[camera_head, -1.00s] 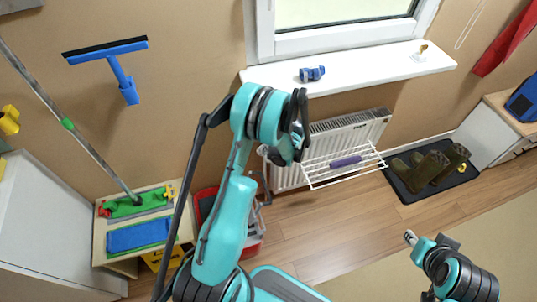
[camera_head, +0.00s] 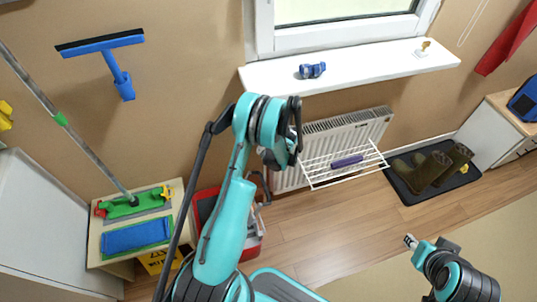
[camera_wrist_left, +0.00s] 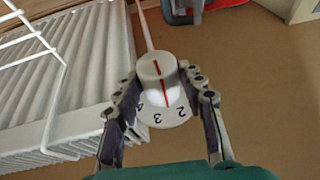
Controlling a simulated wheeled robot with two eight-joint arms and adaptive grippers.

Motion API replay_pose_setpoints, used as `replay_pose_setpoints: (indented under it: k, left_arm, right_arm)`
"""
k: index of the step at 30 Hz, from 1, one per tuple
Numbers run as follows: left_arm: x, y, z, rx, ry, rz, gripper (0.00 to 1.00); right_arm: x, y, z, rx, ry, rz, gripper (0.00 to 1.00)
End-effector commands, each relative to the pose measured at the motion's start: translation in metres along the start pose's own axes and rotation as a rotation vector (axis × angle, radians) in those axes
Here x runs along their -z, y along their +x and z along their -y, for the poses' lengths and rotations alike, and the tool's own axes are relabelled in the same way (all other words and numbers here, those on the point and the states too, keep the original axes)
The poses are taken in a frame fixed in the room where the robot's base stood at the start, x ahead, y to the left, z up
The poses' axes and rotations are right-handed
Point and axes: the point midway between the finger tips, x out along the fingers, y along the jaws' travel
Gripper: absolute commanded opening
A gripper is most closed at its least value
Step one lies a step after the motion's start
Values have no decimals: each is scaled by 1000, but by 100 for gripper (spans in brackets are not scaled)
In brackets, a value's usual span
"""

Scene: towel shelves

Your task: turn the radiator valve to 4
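The radiator valve (camera_wrist_left: 157,68) is a white knob with a red line, above a pale dial with dark numbers; 2 and 3 are readable. The red line points roughly between 2 and 3. My left gripper (camera_wrist_left: 162,88) is open, one finger on each side of the knob, with gaps visible; contact is not clear. In the head view my left gripper (camera_head: 290,140) is in front of the radiator's left end and hides the valve. The white radiator (camera_head: 375,125) hangs under the windowsill. My right gripper (camera_head: 410,240) is at the lower right, away from the radiator; its fingers are too small to judge.
A white wire rack (camera_head: 345,162) with a purple item hangs on the radiator's front. The windowsill (camera_head: 375,67) above holds a blue object (camera_head: 312,70). A red and grey bucket (camera_head: 250,235) stands below left. Boots (camera_head: 430,170) sit on a dark mat at right.

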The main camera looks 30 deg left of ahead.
Motion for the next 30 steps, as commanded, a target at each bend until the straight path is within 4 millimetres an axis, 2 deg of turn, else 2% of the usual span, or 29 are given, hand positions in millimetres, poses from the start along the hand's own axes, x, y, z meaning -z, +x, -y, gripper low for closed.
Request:
replay_pose_setpoints:
  k: [1,2,3,14,30]
  left_arm:
    - [0,0,0,1,0,0,19]
    - [0,0,0,1,0,0,11]
    - [0,0,0,1,0,0,9]
    - [0,0,-1,53,21,-3,8]
    - [-1,2,-6,401,160,-16,8]
  right_arm:
    - [0,0,0,0,0,0,34]
    - [0,0,0,0,0,0,34]
    - [0,0,0,0,0,0,34]
    - [0,0,0,0,0,0,34]
    - [0,0,0,0,0,0,34]
